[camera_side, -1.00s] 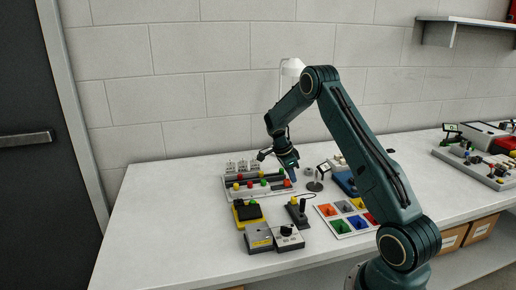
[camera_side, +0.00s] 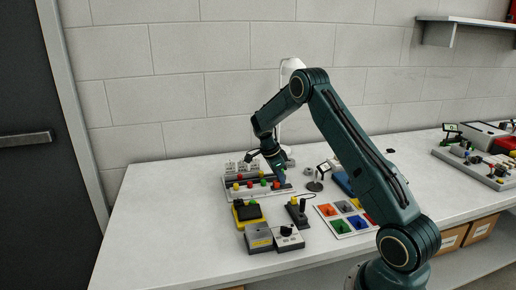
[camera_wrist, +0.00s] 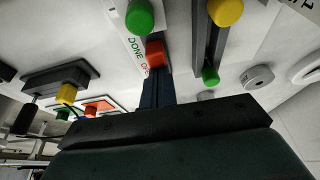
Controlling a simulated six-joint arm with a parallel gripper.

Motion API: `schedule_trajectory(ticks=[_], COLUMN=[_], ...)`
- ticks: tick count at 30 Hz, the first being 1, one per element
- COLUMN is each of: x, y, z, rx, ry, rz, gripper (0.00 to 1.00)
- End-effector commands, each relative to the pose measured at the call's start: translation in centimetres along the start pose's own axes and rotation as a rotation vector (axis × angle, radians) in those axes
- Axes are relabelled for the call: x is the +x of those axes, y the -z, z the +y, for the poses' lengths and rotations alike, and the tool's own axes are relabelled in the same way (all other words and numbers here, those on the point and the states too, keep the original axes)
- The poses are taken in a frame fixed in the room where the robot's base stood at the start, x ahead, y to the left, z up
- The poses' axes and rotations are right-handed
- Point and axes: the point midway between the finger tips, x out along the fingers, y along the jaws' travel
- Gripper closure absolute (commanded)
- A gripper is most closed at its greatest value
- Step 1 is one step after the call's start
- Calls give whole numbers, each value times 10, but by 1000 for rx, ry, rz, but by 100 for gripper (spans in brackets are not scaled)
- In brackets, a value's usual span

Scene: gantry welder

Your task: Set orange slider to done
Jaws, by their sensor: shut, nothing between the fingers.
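The orange slider knob (camera_wrist: 155,53) sits in a dark slot, with the printed word DONE beside it in the wrist view. It also shows in the side view (camera_side: 276,185), toward the right end of the white slider panel (camera_side: 258,195). My gripper (camera_side: 282,181) is shut and empty, pointing down just right of the knob. In the wrist view its blue fingertips (camera_wrist: 157,90) are right up against the knob; whether they touch is hard to tell. The rest of the label is partly hidden by the knob and fingers.
A green knob (camera_wrist: 140,17), a yellow knob (camera_wrist: 225,12) and another green knob (camera_wrist: 211,76) are close by. A yellow-and-black box (camera_side: 248,212), a joystick (camera_side: 298,210) and a coloured tray (camera_side: 335,229) stand in front. The left tabletop is clear.

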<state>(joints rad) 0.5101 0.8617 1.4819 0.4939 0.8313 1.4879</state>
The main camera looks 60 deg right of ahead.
Motion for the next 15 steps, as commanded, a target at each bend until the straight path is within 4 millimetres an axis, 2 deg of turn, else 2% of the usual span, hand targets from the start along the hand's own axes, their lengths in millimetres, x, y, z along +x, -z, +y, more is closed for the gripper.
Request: schedule_trajectory(ticks=[8,15], x=[1,9], y=[2,26], z=[0,0], rx=[-8,-1], ry=[1,-1], rz=[-4,-2], gripper=[100,100])
